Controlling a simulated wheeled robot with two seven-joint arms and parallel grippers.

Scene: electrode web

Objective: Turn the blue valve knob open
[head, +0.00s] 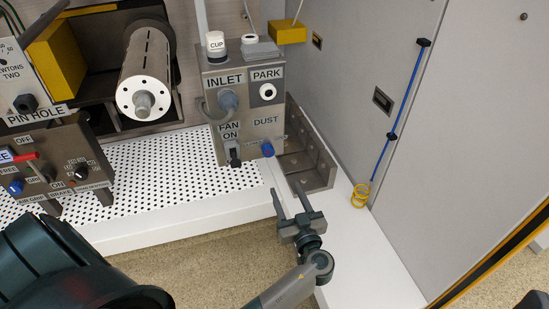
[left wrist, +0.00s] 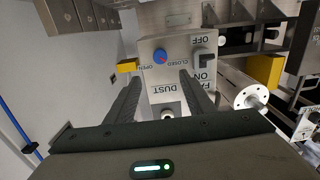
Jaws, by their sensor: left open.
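The blue valve knob (head: 268,149) sits low on the front of the grey box, under the DUST label. In the left wrist view, the blue knob (left wrist: 160,57) lies between printed OPEN and CLOSED marks, with a small red mark on its side toward CLOSED. My left gripper (head: 290,190) is open and empty, below and slightly right of the knob, apart from it. In the left wrist view, its fingers (left wrist: 160,78) point toward the box, with the knob beyond and between their tips. My right gripper is not in view.
A FAN switch (head: 234,155) is left of the knob, an INLET fitting (head: 229,101) above. A metal angle bracket (head: 312,160) stands close right. A control panel (head: 60,170) stands left.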

